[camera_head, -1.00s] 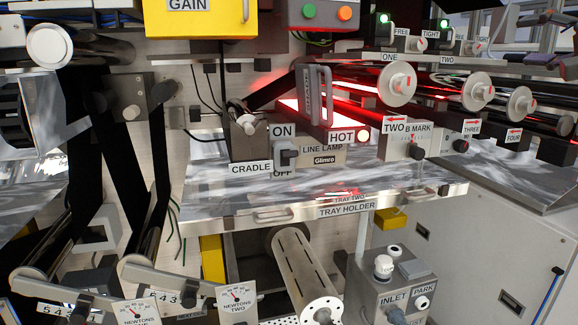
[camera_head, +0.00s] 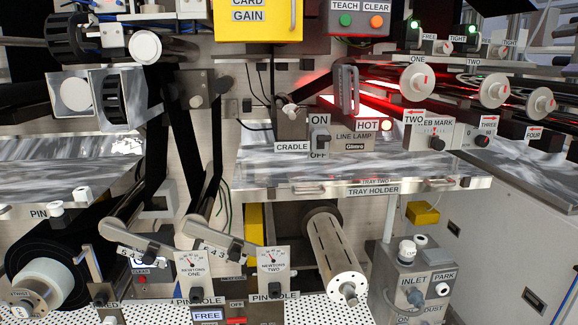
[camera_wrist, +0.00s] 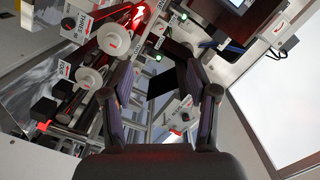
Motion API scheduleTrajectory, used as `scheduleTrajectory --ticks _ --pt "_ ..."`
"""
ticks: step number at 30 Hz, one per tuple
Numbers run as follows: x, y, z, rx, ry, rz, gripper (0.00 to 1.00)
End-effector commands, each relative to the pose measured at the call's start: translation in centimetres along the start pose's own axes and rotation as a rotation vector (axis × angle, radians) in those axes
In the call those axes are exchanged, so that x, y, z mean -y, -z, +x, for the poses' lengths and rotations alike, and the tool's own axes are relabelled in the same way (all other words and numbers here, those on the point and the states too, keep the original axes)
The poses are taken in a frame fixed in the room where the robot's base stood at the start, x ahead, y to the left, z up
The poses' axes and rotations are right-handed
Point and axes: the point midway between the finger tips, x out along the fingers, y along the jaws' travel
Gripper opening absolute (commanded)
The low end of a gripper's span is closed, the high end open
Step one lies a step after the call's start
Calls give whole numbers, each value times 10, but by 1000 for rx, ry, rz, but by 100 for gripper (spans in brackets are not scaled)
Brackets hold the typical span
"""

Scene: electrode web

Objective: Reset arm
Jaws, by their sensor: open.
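My gripper (camera_wrist: 163,108) shows in the wrist view, open, with its two dark fingers apart. I see nothing held between the fingertips. Behind it are the web machine's rollers and a labelled panel, seen at a tilt. My gripper and arm do not show in the head view.
In the head view, the tray holder (camera_head: 374,190) spans the middle below the line lamp (camera_head: 352,140), with red glowing rollers at right. A grey inlet box (camera_head: 405,285) stands at lower right. A perforated plate (camera_head: 345,317) lies at the bottom. In the wrist view, a screen (camera_wrist: 238,4) is at top right.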

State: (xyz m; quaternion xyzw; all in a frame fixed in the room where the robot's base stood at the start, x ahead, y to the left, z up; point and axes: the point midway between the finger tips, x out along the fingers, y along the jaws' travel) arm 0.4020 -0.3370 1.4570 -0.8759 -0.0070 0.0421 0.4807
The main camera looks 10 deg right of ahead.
Motion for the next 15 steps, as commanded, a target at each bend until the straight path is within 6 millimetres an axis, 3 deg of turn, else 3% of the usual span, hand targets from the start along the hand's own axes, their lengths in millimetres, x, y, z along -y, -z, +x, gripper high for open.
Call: scheduleTrajectory --ticks 8,11,15 --pt "15 -59 35 143 -37 -53 59" --pt "20 -94 52 222 -58 -80 59" --pt "25 -162 75 369 -104 -144 59"
